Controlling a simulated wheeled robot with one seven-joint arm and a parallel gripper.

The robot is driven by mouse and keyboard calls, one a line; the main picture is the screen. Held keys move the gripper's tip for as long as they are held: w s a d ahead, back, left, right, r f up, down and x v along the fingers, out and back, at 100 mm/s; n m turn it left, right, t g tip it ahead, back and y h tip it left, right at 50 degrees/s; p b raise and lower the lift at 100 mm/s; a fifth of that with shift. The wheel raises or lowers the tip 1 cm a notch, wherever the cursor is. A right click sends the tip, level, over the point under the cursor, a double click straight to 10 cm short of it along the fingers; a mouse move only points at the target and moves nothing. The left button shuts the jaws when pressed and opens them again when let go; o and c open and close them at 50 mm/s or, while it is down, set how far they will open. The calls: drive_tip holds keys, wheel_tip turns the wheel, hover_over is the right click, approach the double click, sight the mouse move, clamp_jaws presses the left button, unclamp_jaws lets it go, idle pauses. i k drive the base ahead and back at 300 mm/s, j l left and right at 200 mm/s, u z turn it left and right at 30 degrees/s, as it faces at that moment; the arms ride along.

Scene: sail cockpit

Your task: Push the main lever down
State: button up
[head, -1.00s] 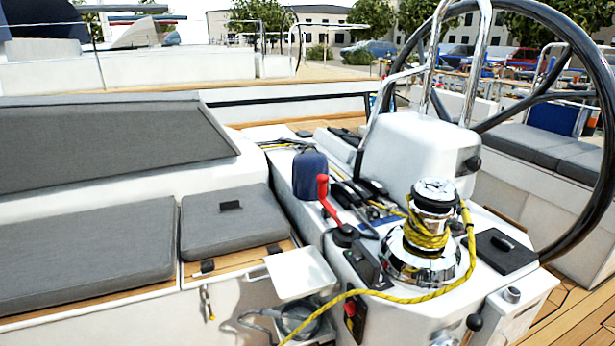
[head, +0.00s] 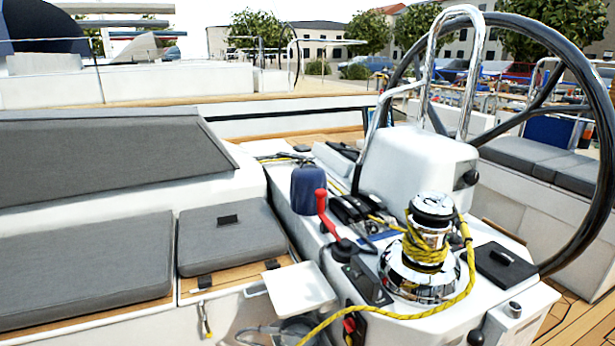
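A red-handled lever (head: 325,213) stands on the white console, its red grip upright and leaning slightly left above a black base. A second, black-knobbed lever (head: 477,337) shows at the lower front of the console, near the bottom edge. I cannot tell from the picture which of these is the main lever. A small red part (head: 349,325) sits low on the console's side, partly behind the yellow rope. My gripper is not in view, and nothing of mine touches either lever.
A chrome winch (head: 422,262) wrapped with yellow rope stands right of the red lever. A large black steering wheel (head: 597,215) rises behind. A small white tray (head: 299,288) juts out at the console's front left. Grey cushions (head: 80,262) lie at left.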

sight(359, 167)
drive_tip(key=i+z, duration=0.25)
drive_tip(key=i, duration=0.55)
drive_tip(key=i+j+z, duration=0.45)
drive_tip(key=i+j, duration=0.35)
drive_tip(key=j+z, duration=0.25)
drive_tip(key=j, duration=0.6)
drive_tip(key=j+z, duration=0.2)
drive_tip(key=j, duration=0.6)
drive_tip(key=k+j+z, duration=0.1)
drive_tip(key=j+z, duration=0.15)
drive_tip(key=j, duration=0.6)
drive_tip(key=k+u, duration=0.2)
drive_tip(key=k+j, duration=0.05)
